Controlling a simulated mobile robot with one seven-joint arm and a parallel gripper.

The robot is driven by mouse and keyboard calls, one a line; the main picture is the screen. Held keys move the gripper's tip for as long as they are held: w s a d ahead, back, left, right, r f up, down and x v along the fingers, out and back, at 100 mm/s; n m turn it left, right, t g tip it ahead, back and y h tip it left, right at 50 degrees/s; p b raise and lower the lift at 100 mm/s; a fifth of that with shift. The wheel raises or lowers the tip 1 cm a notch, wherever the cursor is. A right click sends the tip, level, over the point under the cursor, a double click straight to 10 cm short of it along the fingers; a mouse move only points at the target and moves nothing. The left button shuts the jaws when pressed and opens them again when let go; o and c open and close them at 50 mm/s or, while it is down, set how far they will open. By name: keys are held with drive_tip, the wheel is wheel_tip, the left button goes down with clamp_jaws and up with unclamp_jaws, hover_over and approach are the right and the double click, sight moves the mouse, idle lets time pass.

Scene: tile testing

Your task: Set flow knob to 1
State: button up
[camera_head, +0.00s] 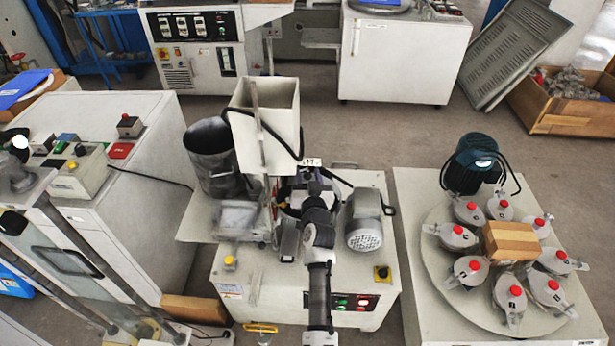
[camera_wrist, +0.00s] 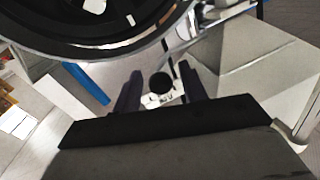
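In the wrist view a round black knob (camera_wrist: 161,83) sits on a small white plate (camera_wrist: 166,99) with dark markings too small to read. I take it to be the flow knob. My gripper (camera_wrist: 160,88) is open, with one dark finger to each side of the knob in the picture. Gaps show between the knob and both fingers; I cannot tell how far beyond the fingertips it is. In the head view my gripper (camera_head: 313,184) is over the middle of the white machine (camera_head: 250,275), where a small marked plate (camera_head: 312,162) shows. The knob is hidden there.
A white square hopper (camera_head: 262,125) and a dark metal bucket (camera_head: 212,160) stand left of my gripper. A grey motor (camera_head: 364,222) is close on its right. Farther right, a table (camera_head: 420,220) bears a round plate with several red-capped pots. A large dark ring (camera_wrist: 100,45) fills the wrist view's top left.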

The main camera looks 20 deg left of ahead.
drive_tip(key=shift+s+d+f, duration=0.15)
drive_tip(key=shift+s+d, duration=0.1)
drive_tip(key=shift+s, duration=0.3)
drive_tip(key=b+v, duration=0.3)
drive_tip(key=v, duration=0.9)
drive_tip(key=shift+s+d+b, duration=0.15)
drive_tip(key=shift+s+b, duration=0.1)
drive_tip(key=shift+b, duration=0.15)
